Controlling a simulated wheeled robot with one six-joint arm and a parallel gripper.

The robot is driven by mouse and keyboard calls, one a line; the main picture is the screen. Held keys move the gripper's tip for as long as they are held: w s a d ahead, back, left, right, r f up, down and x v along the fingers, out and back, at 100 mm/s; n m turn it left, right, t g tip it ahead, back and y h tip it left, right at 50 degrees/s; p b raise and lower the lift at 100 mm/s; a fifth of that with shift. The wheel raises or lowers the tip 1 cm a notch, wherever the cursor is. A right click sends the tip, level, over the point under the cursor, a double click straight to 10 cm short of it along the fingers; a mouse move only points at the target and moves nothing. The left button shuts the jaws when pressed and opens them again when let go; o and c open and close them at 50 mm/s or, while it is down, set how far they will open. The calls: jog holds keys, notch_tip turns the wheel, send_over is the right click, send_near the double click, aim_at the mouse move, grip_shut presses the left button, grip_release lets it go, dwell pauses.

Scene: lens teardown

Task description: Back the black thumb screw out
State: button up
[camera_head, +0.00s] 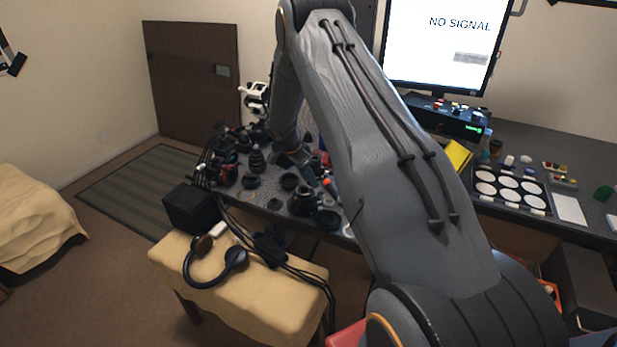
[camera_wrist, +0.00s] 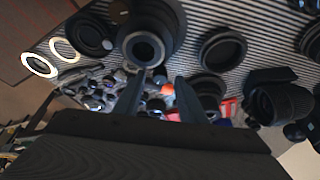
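In the wrist view my gripper (camera_wrist: 158,80) shows two dark fingers standing apart, with nothing clearly held between them. A large black lens barrel (camera_wrist: 146,48) lies just beyond the fingertips. A small dark round knob (camera_wrist: 119,11) shows near its upper left edge, but I cannot tell whether this is the black thumb screw. Small parts, one of them orange-red (camera_wrist: 167,89), show in the gap between the fingers.
Black rings (camera_wrist: 222,49) and another black barrel (camera_wrist: 279,103) lie right of the fingers. Pale rings (camera_wrist: 40,65) lie at the left. In the head view, lens parts (camera_head: 303,200) crowd the bench front, a monitor (camera_head: 440,45) stands behind, and headphones (camera_head: 214,262) lie on a padded stool.

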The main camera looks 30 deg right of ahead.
grip_shut()
